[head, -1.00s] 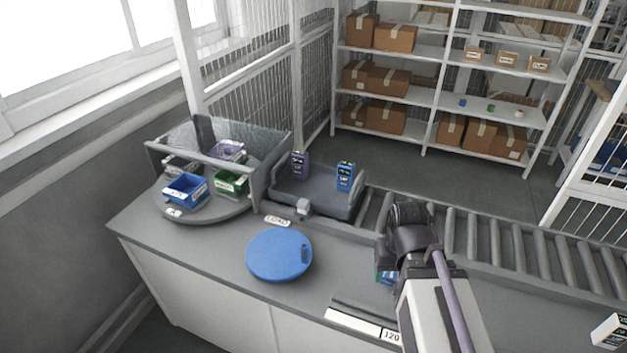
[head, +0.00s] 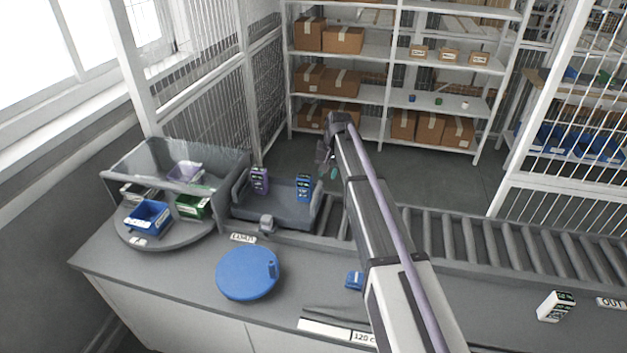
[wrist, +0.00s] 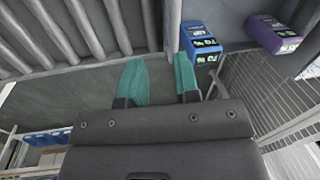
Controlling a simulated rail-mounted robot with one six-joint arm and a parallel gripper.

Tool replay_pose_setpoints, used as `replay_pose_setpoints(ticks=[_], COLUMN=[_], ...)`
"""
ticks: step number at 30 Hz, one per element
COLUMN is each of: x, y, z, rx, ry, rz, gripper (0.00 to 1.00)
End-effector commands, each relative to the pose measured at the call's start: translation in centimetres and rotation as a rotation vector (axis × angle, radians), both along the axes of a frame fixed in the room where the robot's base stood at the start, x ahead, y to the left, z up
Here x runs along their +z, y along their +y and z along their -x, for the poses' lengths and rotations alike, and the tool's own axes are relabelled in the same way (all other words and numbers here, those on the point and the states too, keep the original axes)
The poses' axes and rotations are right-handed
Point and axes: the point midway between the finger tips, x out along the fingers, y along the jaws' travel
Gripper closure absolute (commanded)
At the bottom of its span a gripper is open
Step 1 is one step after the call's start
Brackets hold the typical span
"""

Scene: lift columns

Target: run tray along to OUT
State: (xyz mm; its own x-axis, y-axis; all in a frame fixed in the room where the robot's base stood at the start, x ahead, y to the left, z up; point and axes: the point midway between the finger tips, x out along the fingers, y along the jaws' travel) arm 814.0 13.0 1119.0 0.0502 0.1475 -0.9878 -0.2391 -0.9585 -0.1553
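The dark grey tray (head: 268,214) sits at the left end of the roller conveyor, by the LOAD label (head: 243,238). A purple box (head: 260,180) and a blue box (head: 304,187) stand in it. My gripper (head: 329,168) is in the air to the right of the tray, near its far side, apart from it. In the wrist view its two teal fingers (wrist: 160,78) are spread with nothing between them. The blue box (wrist: 202,42) and purple box (wrist: 273,34) show beyond the fingertips. The OUT label (head: 611,302) is at the far right.
The conveyor rollers (head: 480,240) run right from the tray, with no objects visible on them. A white box (head: 556,306) stands on the counter near OUT. A blue disc (head: 248,273), a small blue item (head: 354,281) and a turntable with bins (head: 165,235) are on the counter.

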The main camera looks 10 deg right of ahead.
Motion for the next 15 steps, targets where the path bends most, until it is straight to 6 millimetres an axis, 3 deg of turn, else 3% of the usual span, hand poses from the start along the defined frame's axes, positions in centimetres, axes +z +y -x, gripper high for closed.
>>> replay_pose_setpoints(ticks=[1,2,9,15], x=[0.0,-0.1,-0.7,-4.2], y=[0.2,0.4,0.6,1.1], z=[-3.7,-4.4,-3.7,-3.8], rx=[-0.039,-0.063,-0.129,-0.127], ry=[0.000,0.000,0.003,0.003], rz=[-0.018,-0.030,-0.044,-0.043], gripper=[0.71,0.71,0.71,0.71])
